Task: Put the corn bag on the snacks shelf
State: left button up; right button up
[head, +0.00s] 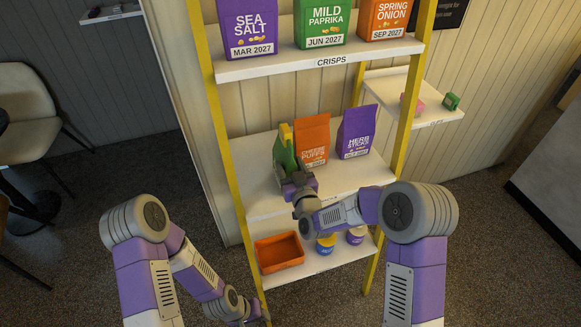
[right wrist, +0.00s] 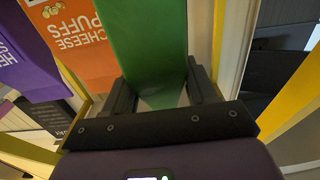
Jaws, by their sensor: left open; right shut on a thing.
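The green bag (head: 284,152), with some yellow on it, is at the left part of the middle shelf (head: 258,205), beside the orange bag; its label is not readable. My right gripper (head: 292,182) is shut on this bag, which also shows between the fingers in the right wrist view (right wrist: 148,45). I cannot tell whether its base touches the shelf. The middle shelf also bears an orange cheese puffs bag (head: 313,138) and a purple herb sticks bag (head: 357,132). My left gripper (head: 262,312) is low, near the ladder's left foot, open and empty.
The upper shelf (head: 300,68), marked CRISPS, holds three bags. The bottom shelf (head: 310,268) has an orange bin (head: 279,252) and two small tubs. Yellow posts (head: 225,150) flank the shelves. A side shelf (head: 425,110) stands right. The middle shelf's front is partly clear.

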jog(key=shift+f+b, duration=0.3)
jog(key=shift+b, duration=0.1)
jog(key=o, duration=1)
jog(key=o, duration=0.6)
jog(key=shift+c, duration=0.2)
jog(key=b+v, duration=0.2)
jog(key=v, duration=0.6)
jog(key=shift+b, duration=0.4)
